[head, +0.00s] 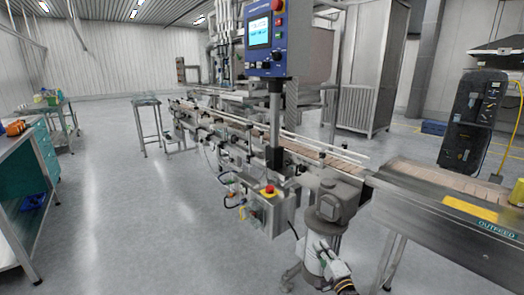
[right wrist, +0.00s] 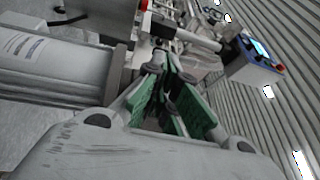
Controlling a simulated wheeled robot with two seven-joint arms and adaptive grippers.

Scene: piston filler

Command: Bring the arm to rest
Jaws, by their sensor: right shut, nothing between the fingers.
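My right gripper (head: 315,246) is low in the head view, right of centre, in front of the conveyor side and just below the grey motor housing (head: 328,207). My right forearm comes up from the bottom edge behind it. In the right wrist view its green-padded fingers (right wrist: 168,82) are shut with nothing held, and the conveyor machinery lies beyond them. I cannot tell the exact gap between gripper and housing. My left gripper is in neither view.
The conveyor (head: 400,182) runs from the right to the filler at the back. A control box with a red stop button (head: 269,190) hangs left of my gripper. A blue control panel (head: 264,38) stands above. The floor (head: 130,200) at left is clear, with a workbench (head: 25,165) beyond.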

